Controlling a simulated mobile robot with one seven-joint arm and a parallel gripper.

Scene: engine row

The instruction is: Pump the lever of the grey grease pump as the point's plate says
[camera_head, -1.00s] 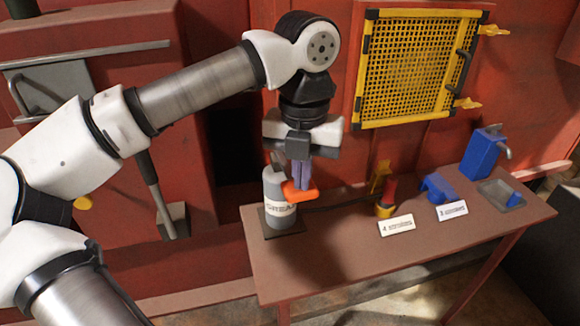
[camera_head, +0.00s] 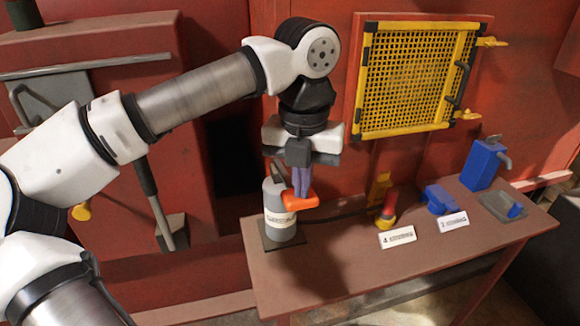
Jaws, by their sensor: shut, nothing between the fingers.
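The grey grease pump (camera_head: 281,229) stands upright on a dark base at the left end of the brown table. A label runs around its body. Its lever ends in an orange grip (camera_head: 299,202) at the pump's upper right. My gripper (camera_head: 302,192) points down, shut and empty, with its fingertips at the orange grip; I cannot tell whether they press on it. A yellow fitting with a red part (camera_head: 388,211) stands to the right, and in front of it a white plate (camera_head: 397,237) appears to read "4" and a blurred word. Another plate (camera_head: 453,221) appears to read "3" and a blurred word.
A blue fitting (camera_head: 438,199), a blue pump (camera_head: 484,165) and a grey tray (camera_head: 503,206) occupy the right side of the table (camera_head: 340,270). A yellow mesh guard (camera_head: 412,80) hangs on the red wall behind. The table's front middle is clear.

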